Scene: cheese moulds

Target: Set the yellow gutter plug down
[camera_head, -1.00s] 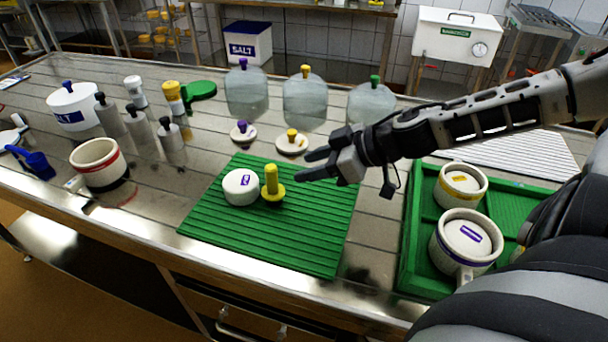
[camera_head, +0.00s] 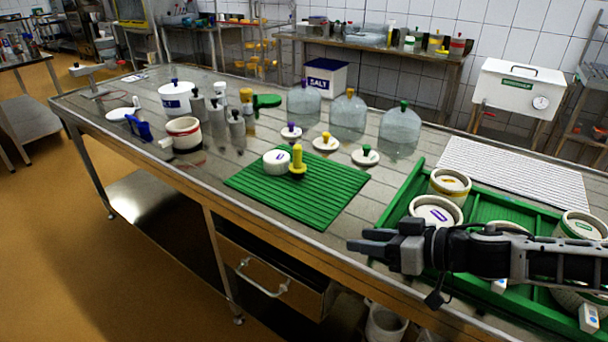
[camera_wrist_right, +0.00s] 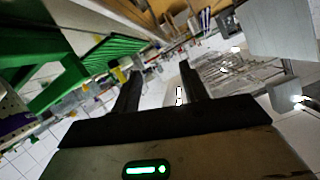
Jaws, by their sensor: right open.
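The yellow gutter plug (camera_head: 297,161) stands upright on the ribbed green mat (camera_head: 318,204), its knob pointing up. Next to it on the mat is a white round piece with a purple label (camera_head: 276,162). My right gripper (camera_head: 364,240) is open and empty, by the front edge of the table, to the right of and nearer than the mat. In the right wrist view its two dark fingers (camera_wrist_right: 160,88) stand apart with nothing between them. My left gripper is not in view.
A green tray (camera_head: 399,195) holding several white moulds lies under and beside my right arm. Three lids, such as the yellow-knobbed one (camera_head: 326,143), and clear domes (camera_head: 349,116) stand behind the mat. A red-banded pot (camera_head: 184,133) is at left.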

